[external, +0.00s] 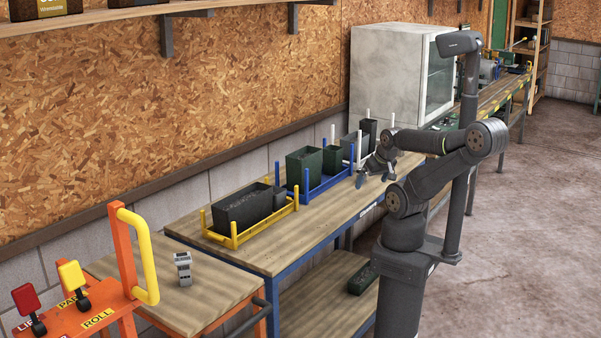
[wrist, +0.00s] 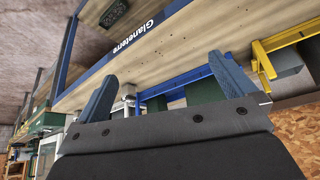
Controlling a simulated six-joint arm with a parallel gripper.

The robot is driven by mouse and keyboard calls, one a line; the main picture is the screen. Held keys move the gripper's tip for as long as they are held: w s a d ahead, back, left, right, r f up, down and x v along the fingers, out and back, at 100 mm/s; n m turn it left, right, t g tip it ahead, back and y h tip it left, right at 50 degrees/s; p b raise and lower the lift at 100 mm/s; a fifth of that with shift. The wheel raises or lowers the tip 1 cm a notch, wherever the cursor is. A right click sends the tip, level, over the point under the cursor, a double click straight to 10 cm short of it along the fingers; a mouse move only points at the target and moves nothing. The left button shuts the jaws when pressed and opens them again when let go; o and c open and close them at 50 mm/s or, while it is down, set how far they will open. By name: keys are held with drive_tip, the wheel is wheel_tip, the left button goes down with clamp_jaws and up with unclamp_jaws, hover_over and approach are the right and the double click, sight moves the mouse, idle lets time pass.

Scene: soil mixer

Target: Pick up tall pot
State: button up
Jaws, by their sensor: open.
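A tall, narrow dark pot (external: 370,130) stands at the far end of the row of pots on the workbench, beside a grey pot (external: 350,146) and white posts (external: 359,152). It is probably the tall pot. My gripper (external: 375,178) is open and empty, over the bench's front side, nearer the camera than that pot and apart from it. I cannot make out the tall pot in the wrist view.
A blue rack (external: 325,186) holds green pots (external: 304,167). A yellow rack (external: 234,240) holds a long dark planter (external: 243,208). A white cabinet (external: 388,75) stands behind. The bench's front strip (external: 300,226) is clear.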

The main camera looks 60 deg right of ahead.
drive_tip(key=shift+c, duration=1.2)
drive_tip(key=shift+w+r, duration=0.1)
drive_tip(key=w+d+r+m+g+h, duration=0.2)
drive_tip(key=w+d+r+m, duration=0.4)
drive_tip(key=w+d+r, duration=1.15)
drive_tip(key=m+g+h, duration=0.2)
drive_tip(key=m+g, duration=0.1)
drive_tip(key=m, duration=0.4)
hover_over(368, 128)
drive_tip(key=w+a, duration=0.2)
drive_tip(key=a, duration=0.4)
wheel_tip(368, 128, down, 5)
drive_tip(key=x, duration=1.1)
drive_tip(key=shift+d+f, duration=0.1)
drive_tip(key=shift+d, duration=0.1)
drive_tip(key=shift+d+x, duration=0.15)
drive_tip(key=shift+x, duration=1.15)
drive_tip(key=shift+d+x, duration=0.15)
drive_tip(key=shift+x, duration=1.2)
drive_tip(key=shift+s+r, duration=0.15)
drive_tip(key=shift+r, duration=0.15)
drive_tip(key=c, duration=1.2)
